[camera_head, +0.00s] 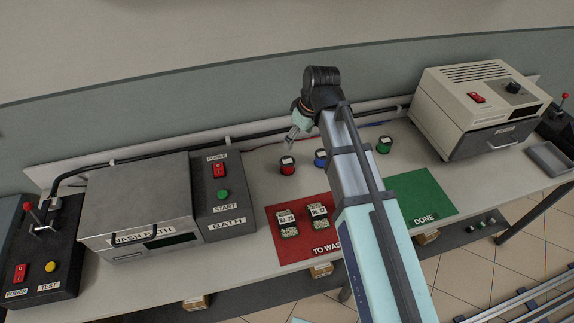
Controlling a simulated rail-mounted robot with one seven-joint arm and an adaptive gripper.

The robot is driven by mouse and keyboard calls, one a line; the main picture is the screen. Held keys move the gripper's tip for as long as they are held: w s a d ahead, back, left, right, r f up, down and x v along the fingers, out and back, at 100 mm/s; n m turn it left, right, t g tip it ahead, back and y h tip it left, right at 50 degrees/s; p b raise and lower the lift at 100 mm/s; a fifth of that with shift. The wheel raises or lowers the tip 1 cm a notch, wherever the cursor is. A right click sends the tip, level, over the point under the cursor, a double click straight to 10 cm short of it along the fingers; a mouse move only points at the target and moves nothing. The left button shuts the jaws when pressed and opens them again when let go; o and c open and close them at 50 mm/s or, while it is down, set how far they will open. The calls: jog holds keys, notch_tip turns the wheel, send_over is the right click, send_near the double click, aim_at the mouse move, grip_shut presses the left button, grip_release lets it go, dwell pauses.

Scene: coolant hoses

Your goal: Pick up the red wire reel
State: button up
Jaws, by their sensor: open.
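The red wire reel (287,167) stands upright on the light table, with a dark and white top. It is between the bath's control box and my arm. My gripper (289,142) is above and slightly behind it in the picture, apart from it, open, with nothing seen between the fingers. The fingers are small in this view. A blue reel (320,159) stands just right of the red one, close to my arm. A green reel (384,145) stands farther right, beyond my arm.
A red TO WASH mat (290,250) holds several small boards. A green DONE mat (436,203) lies right of my arm. The wash bath (137,197) and its control box (224,190) stand left. A beige machine (480,95) stands right. A black cable (255,138) runs along the back.

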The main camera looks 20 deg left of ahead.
jog(key=p, duration=0.3)
send_near(287, 161)
jog(key=x, duration=0.5)
jog(key=shift+s+d, duration=0.15)
jog(key=shift+w+p+x, duration=0.2)
jog(key=shift+p+x, duration=0.8)
jog(key=shift+x, duration=0.95)
jog(key=shift+a+f, duration=0.25)
jog(key=shift+f, duration=0.4)
jog(key=c, duration=1.4)
